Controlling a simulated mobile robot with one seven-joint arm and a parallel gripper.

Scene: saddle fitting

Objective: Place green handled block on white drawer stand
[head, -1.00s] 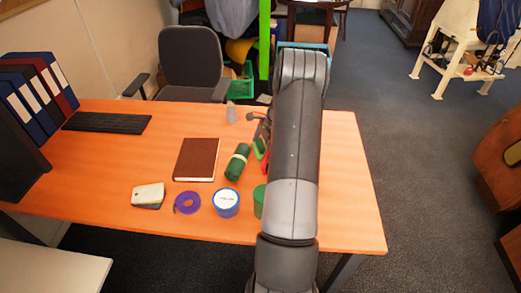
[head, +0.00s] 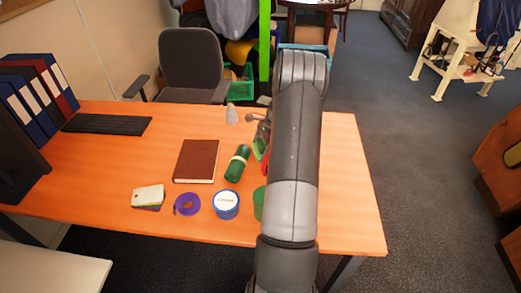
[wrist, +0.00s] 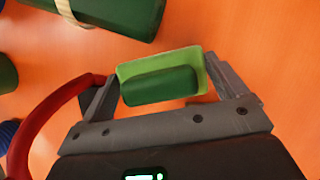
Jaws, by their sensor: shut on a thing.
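The green handled block (wrist: 160,87) sits between my gripper's fingers in the wrist view. It has a light green base and a darker green raised handle. My gripper (wrist: 163,80) is shut on it, one grey finger at each side, above or at the orange table top. A white stand (head: 460,55) with a lower shelf stands on the floor at the far right. I cannot make out a drawer on it.
On the orange desk (head: 345,200) are a green cylinder with a band (head: 237,164), a brown book (head: 196,160), purple tape (head: 187,203) and a blue round tin (head: 226,204). A red curved thing (wrist: 45,125) lies beside my gripper. A chair (head: 192,65) stands behind.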

